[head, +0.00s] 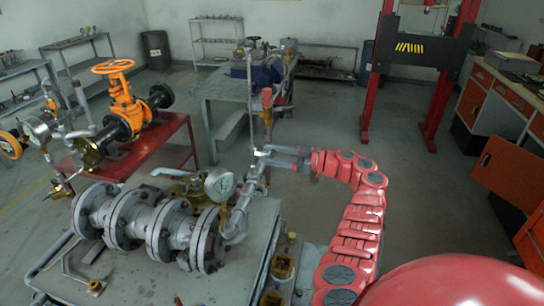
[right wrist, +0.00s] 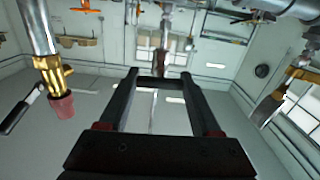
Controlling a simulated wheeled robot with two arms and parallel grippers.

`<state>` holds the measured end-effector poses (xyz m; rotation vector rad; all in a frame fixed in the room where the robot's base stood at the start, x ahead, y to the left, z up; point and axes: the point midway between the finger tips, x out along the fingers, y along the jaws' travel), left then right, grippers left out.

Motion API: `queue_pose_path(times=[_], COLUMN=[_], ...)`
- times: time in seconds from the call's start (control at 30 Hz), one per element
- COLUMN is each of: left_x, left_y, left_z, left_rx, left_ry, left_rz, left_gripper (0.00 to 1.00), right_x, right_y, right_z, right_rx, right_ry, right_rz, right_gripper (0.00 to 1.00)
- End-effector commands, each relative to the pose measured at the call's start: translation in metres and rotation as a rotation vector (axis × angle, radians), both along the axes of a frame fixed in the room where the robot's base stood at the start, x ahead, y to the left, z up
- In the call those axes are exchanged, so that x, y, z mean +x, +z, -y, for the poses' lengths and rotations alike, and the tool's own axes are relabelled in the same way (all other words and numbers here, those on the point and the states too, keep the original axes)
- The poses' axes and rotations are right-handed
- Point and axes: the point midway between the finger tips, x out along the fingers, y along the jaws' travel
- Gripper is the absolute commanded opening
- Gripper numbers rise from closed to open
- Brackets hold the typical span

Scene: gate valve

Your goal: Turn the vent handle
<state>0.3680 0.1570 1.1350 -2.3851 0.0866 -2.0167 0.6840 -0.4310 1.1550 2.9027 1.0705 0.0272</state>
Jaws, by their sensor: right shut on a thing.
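My right gripper (head: 282,158) reaches in from the right on its red arm, level with a thin upright pipe assembly (head: 252,185) beside the large grey flanged valve (head: 150,228). Its dark fingers (right wrist: 160,80) point away in the right wrist view, shut on a small part at their tips. That part appears to be the vent handle; its shape is mostly hidden by the fingers. A brass fitting with a red cap (right wrist: 58,95) shows at left in the right wrist view; a red-capped fitting (head: 267,98) stands above the gripper in the head view. My left gripper is out of view.
A pressure gauge (head: 220,185) sits close left of the pipe assembly. An orange handwheel valve (head: 122,105) stands on a red table at left. A metal workbench (head: 222,84) is behind. Open floor (head: 420,185) lies right of my right arm.

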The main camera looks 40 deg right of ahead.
Motion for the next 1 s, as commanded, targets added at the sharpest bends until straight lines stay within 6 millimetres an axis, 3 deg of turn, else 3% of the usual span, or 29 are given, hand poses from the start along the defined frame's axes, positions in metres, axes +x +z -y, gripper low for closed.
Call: queue_pose_path(times=[1.0], left_x=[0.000], left_y=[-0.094], left_z=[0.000], left_rx=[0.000], left_ry=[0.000], left_rz=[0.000], left_gripper=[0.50], right_x=[-0.001], right_y=[-0.006], right_z=[-0.001], right_rx=[-0.674], right_ry=[-0.001], right_rz=[0.575], right_gripper=[0.09])
